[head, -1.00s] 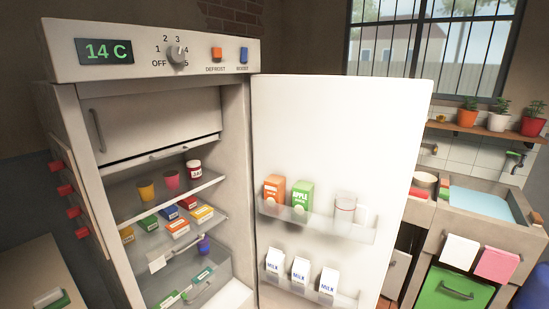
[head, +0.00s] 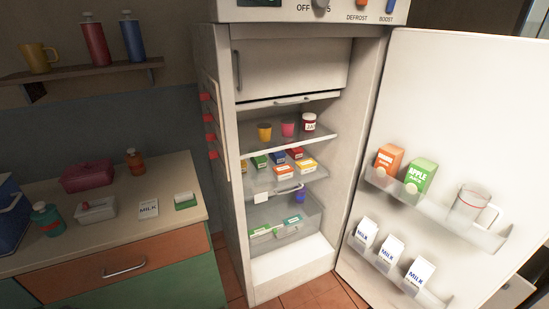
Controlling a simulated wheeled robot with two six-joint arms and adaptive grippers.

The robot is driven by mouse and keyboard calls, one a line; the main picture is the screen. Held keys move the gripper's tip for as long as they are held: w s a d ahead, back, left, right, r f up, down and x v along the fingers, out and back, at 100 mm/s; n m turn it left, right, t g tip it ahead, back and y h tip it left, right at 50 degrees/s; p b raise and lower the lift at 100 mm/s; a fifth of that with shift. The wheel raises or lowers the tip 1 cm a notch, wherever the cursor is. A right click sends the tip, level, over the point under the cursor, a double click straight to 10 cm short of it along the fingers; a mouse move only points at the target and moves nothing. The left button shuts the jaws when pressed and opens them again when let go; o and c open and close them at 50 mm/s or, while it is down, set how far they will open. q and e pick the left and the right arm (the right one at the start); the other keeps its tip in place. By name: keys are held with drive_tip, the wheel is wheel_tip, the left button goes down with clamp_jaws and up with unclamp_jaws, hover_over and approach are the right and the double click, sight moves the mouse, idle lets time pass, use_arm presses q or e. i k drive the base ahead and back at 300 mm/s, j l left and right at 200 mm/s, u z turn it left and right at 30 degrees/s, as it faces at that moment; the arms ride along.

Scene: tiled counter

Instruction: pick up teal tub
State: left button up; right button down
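I cannot clearly make out a teal tub. A teal bottle-like container with a dark cap (head: 47,218) stands on the counter at the left. Small green or teal packs lie in the clear drawer at the bottom of the open fridge, one at its left (head: 260,232) and one at its right (head: 289,224); they are too small to tell as tubs. A green-and-white item (head: 185,200) sits near the counter's right edge. Neither of my grippers is in view.
The fridge door (head: 450,130) stands open to the right, with cartons and a jug on its racks. The counter (head: 175,175) also holds a pink-red container (head: 88,176), an orange bottle (head: 135,161), a white box (head: 96,210) and a milk carton (head: 148,210).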

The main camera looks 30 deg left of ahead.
sight(53, 225)
drive_tip(key=u, duration=2.6)
drive_tip(key=i+j+z, duration=0.15)
drive_tip(key=j, duration=0.2)
drive_tip(key=i+j+z, duration=0.1)
drive_tip(key=i+j, duration=0.15)
drive_tip(key=j, duration=0.15)
drive_tip(key=i+j+z, duration=0.15)
drive_tip(key=j, duration=0.3)
drive_tip(key=i+j+z, duration=0.1)
drive_tip(key=j, duration=0.3)
drive_tip(key=i+j+z, duration=0.15)
drive_tip(key=j, duration=0.3)
drive_tip(key=i+j+z, duration=0.15)
drive_tip(key=j, duration=0.35)
drive_tip(key=i+j+z, duration=0.1)
drive_tip(key=j, duration=0.35)
